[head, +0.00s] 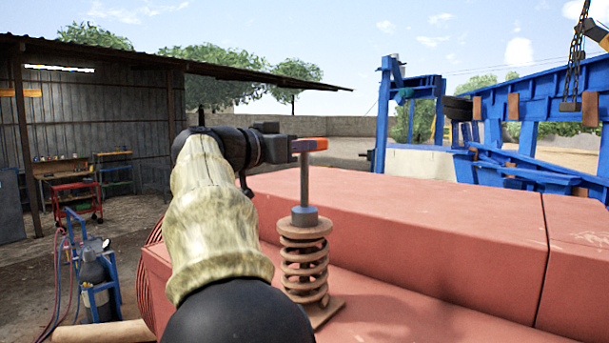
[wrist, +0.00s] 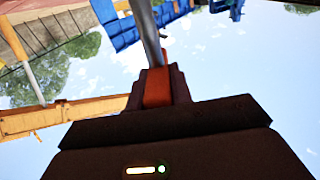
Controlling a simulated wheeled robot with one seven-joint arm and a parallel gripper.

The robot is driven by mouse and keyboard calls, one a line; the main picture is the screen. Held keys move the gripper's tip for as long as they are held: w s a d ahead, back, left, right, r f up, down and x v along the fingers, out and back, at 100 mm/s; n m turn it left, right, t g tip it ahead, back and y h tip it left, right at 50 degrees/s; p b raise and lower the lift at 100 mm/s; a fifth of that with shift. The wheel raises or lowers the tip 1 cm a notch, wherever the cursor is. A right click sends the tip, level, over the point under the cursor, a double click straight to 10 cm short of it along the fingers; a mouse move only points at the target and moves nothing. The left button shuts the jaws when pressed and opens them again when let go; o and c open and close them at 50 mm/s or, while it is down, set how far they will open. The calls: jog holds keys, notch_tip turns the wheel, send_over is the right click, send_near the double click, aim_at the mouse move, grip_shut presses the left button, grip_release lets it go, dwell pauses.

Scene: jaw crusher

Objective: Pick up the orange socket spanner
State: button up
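The orange socket spanner has an orange grip (head: 311,144) and a grey shaft that runs straight down to a wider socket end. It stands upright, with its socket end at the top of a rusty coil spring (head: 304,262). My gripper (head: 294,146) reaches the grip from the left. In the wrist view, the orange grip (wrist: 157,88) sits between the two dark fingers of my gripper (wrist: 158,74), which appear closed on it from both sides. The grey shaft (wrist: 148,32) extends from the grip. Part of the grip is hidden by the fingers.
The spring stands on a plate beside a large red machine body (head: 420,235). A blue steel frame (head: 410,90) stands behind at right. A gas bottle trolley (head: 95,275) and a red cart (head: 77,200) are at left. The air above the spanner is clear.

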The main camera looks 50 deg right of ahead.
grip_shut()
jog(key=shift+r, duration=0.15)
jog(key=shift+r, duration=1.5)
jog(key=a+b, duration=0.4)
jog(key=a, duration=1.4)
jog(key=shift+w+b, duration=0.3)
jog(key=shift+b, duration=0.05)
jog(key=shift+r, duration=0.1)
